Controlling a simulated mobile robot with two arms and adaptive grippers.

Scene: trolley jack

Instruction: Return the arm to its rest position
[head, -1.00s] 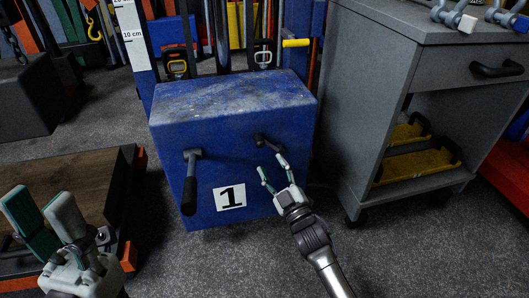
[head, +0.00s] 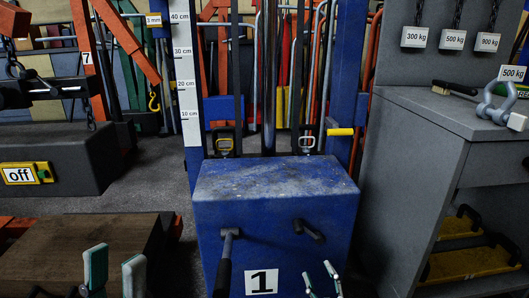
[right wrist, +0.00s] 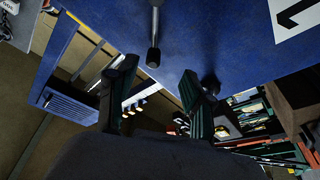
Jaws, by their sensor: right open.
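My right gripper (head: 320,278) is at the bottom of the head view, its two fingers apart with nothing between them. It is in front of the blue block (head: 275,185), just below the short right handle (head: 309,231). In the right wrist view its open fingers (right wrist: 158,92) point toward the blue face, and a dark rod-like handle (right wrist: 153,45) shows beyond them. My left gripper (head: 115,268) is at the bottom left, fingers apart and empty, in front of the wooden-topped platform (head: 70,240). Most of both arms is out of view.
The blue block also carries a left lever (head: 226,262) and a label "1" (head: 262,281). A grey cabinet (head: 415,140) stands close on the right, with a shackle (head: 495,105) on top. Grey floor shows between.

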